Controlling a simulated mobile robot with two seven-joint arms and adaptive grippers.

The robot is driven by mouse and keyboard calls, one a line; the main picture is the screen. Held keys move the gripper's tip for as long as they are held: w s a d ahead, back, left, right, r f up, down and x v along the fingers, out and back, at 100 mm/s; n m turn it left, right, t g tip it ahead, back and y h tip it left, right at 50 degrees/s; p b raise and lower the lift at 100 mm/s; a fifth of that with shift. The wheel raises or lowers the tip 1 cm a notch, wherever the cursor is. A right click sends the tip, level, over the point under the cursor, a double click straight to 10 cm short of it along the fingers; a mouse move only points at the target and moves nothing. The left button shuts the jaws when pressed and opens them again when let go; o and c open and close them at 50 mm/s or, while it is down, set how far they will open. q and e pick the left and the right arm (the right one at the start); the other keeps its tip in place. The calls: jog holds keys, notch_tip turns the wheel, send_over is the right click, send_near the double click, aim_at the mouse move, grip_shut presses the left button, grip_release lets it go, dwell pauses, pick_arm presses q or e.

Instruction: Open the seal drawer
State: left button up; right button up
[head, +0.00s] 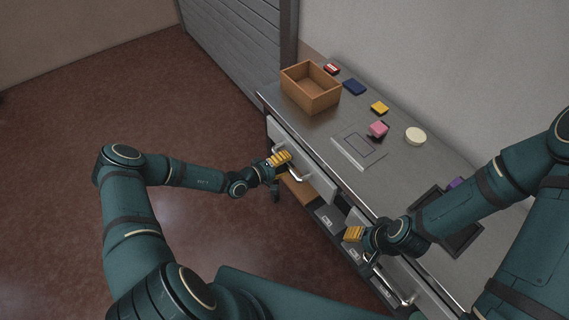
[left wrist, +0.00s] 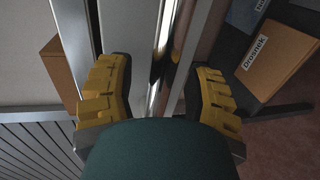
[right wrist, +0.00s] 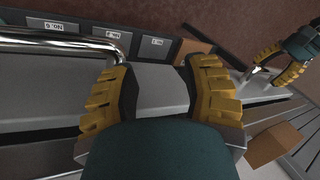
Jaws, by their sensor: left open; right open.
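Two light-grey drawer fronts sit under the counter's front edge; I cannot tell which is the seal drawer. The left drawer front (head: 318,181) has a bar handle (head: 299,176). My left gripper (head: 280,159) is open at that handle, and a shiny bar (left wrist: 157,88) runs between its fingers in the left wrist view. The right drawer (head: 413,275) has a bar handle (head: 393,291). My right gripper (head: 354,234) is open and empty near the right drawer's left end. In the right wrist view a bar handle (right wrist: 60,42) lies outside its fingers, at upper left.
On the counter are a wooden box (head: 311,88), a pink-topped block (head: 378,129), a yellow block (head: 379,108), a blue block (head: 354,87), a red block (head: 332,69), a cream disc (head: 415,136) and a dark tray (head: 462,240). Labelled bins (head: 328,219) are below.

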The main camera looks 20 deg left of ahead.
pick_arm(q)
grip_shut()
jog(key=f+p+v, duration=0.2)
jog(key=p+v, duration=0.1)
jog(key=v, duration=0.7)
jog(key=f+p+v, duration=0.2)
jog(key=p+v, duration=0.1)
jog(key=v, duration=0.8)
jog(key=shift+s+a+f, duration=0.25)
jog(key=shift+s, duration=0.1)
grip_release()
jog(key=v, duration=1.2)
